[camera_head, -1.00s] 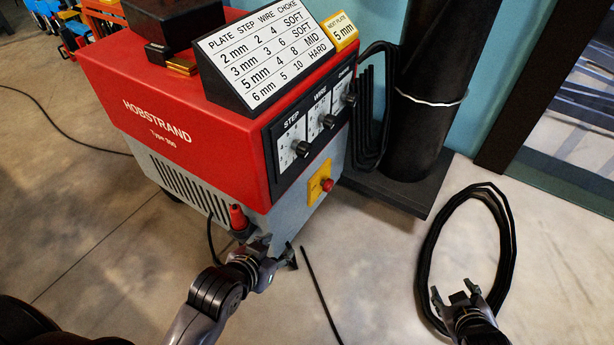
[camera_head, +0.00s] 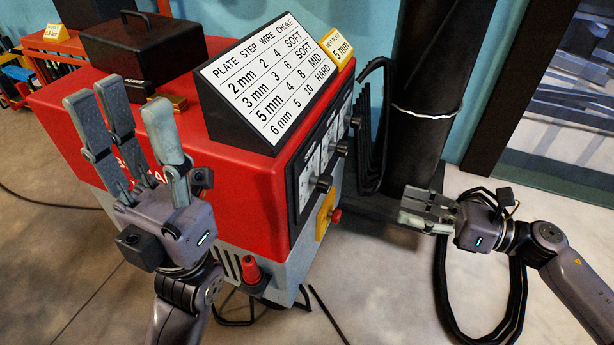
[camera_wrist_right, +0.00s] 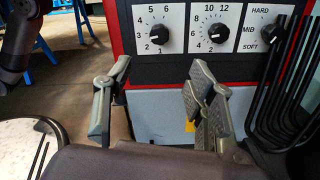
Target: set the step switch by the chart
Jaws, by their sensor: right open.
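The step switch (camera_wrist_right: 158,34) is a round black knob with a scale from 1 to 6 in the right wrist view. I cannot make out its pointer. In the head view its knob (camera_head: 323,183) sits lowest on the panel. The chart (camera_head: 270,75) stands on the red machine; its 5 mm row reads step 4, wire 8, MID. A yellow tag (camera_head: 339,46) reads 5 mm. My right gripper (camera_head: 405,210) is open and empty, right of the panel and apart from it; its fingers (camera_wrist_right: 158,75) show below the knobs. My left gripper (camera_head: 122,105) is open with fingers up, before the machine's side.
The wire knob (camera_wrist_right: 213,31) and choke knob (camera_wrist_right: 294,29) are right of the step switch. Black cables (camera_head: 370,140) hang beside the panel, near a dark cylinder (camera_head: 430,90). A red plug (camera_head: 252,272) is low on the machine. A black box (camera_head: 145,45) sits on top.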

